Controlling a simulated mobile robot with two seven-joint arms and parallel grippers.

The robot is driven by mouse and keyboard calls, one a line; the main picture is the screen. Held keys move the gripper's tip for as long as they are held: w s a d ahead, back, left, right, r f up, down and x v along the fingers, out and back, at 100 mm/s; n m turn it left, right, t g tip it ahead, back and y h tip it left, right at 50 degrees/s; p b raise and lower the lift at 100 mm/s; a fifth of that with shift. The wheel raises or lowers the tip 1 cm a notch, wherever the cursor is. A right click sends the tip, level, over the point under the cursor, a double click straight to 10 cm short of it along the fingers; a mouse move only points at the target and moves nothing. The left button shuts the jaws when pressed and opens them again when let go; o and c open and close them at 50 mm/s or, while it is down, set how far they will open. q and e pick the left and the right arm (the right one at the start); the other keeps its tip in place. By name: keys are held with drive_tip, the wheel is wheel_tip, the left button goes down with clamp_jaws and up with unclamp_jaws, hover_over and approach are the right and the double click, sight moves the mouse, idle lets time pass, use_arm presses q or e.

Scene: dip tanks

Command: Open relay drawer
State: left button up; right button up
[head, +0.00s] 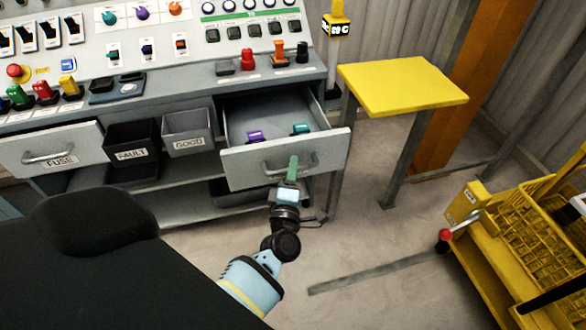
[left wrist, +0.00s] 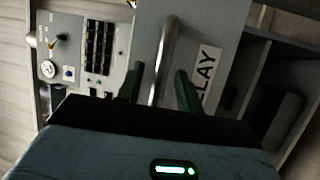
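The relay drawer (head: 238,166) is pulled out of the grey bench, its inside visible from above. A purple relay (head: 256,136) and a teal relay (head: 301,129) lie in it. My left gripper (head: 292,168) is at the drawer's front, at its bar handle (head: 270,167). In the left wrist view, the handle (left wrist: 164,58) runs between the two green fingers (left wrist: 158,88), with a gap on each side. The fingers are apart. The "RELAY" label shows partly (left wrist: 207,72), its start hidden behind a finger. My right gripper is not in view.
The shut fuse drawer (head: 85,147) and the fault bin (head: 132,132) and good bin (head: 187,120) are to the left. A yellow-topped table (head: 400,84) stands right of the drawer. A yellow cart (head: 490,262) is at lower right.

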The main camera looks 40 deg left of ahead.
use_arm(q)
drive_tip(key=v, duration=0.7)
drive_tip(key=shift+p, duration=0.3)
drive_tip(key=shift+s+d+f, duration=0.1)
drive_tip(key=shift+s+d, duration=0.05)
drive_tip(key=shift+s, duration=0.05)
